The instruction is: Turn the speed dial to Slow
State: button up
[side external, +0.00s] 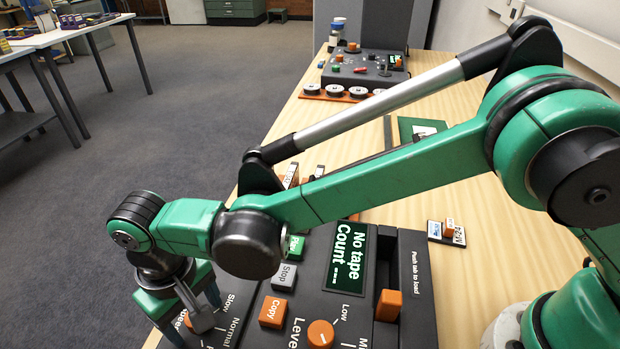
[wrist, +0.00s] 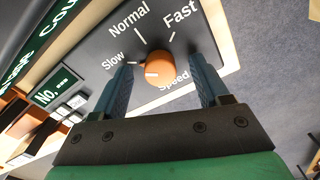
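The orange speed dial (wrist: 160,66) sits on the dark panel of the machine, with the labels Slow, Normal and Fast around it and Speed below. A short white mark shows on the dial's face. I cannot tell exactly which label it points at. My gripper (wrist: 163,64) is open, its two blue fingers on either side of the dial, with a visible gap at least on the right. In the side external view, my gripper (side external: 197,304) is over the near left part of the panel and hides most of the dial (side external: 187,320).
The panel also carries an orange Copy button (side external: 272,312), a grey Stop button (side external: 284,277), an orange Level dial (side external: 320,334) and a screen (side external: 350,258) reading "No tape Count". Small labelled cassettes (side external: 447,231) lie on the wooden table. Another dark device (side external: 365,68) stands at the far end.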

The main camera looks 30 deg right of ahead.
jog(key=shift+r, duration=0.1)
jog(key=shift+r, duration=2.75)
